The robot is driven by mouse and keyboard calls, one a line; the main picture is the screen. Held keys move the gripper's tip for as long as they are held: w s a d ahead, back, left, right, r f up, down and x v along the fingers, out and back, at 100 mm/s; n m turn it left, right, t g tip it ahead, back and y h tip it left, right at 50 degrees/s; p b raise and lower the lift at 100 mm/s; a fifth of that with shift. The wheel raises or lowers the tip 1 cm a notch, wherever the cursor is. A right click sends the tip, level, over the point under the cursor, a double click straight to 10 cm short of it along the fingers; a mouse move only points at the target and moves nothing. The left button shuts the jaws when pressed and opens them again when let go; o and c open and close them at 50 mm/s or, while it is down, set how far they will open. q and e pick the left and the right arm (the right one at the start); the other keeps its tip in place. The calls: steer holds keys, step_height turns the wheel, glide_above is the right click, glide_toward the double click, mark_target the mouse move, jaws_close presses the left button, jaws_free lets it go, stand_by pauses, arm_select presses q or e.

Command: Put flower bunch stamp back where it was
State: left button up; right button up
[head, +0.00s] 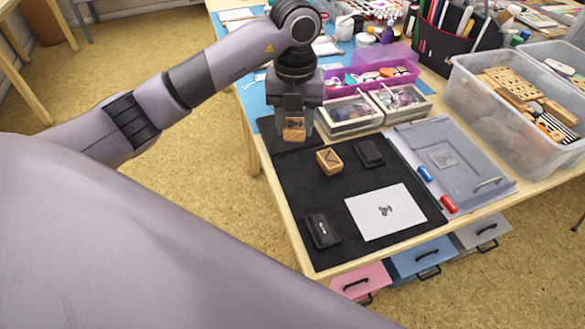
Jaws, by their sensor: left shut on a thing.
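My left gripper (295,125) is shut on a small wooden stamp block (294,134) with a dark mark on its side. It is over the far-left corner of the black mat (290,175); I cannot tell whether the block touches the mat. Another wooden stamp (329,160), with a dark line drawing on it, sits on the mat to the right and nearer. I cannot read either design well enough to tell which is the flower bunch. A white sheet (365,216) with a small dark print lies on the mat. My right gripper is out of view.
Two dark inkpads (369,153) (322,230) lie on the mat. Divided trays (352,127) and a purple bin (340,88) stand behind. A grey case (460,155) with blue and red markers and a clear tub (490,125) are right. The mat's left-middle is clear.

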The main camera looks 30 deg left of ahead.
mark_target(294, 177)
arm_select(q)
step_height(294, 177, down, 13)
steer(key=shift+f, duration=0.1)
stand_by(0.3)
steer(key=shift+f, duration=0.15)
steer(key=o, duration=0.9)
steer(key=shift+r, duration=0.2)
step_height(294, 177, up, 12)
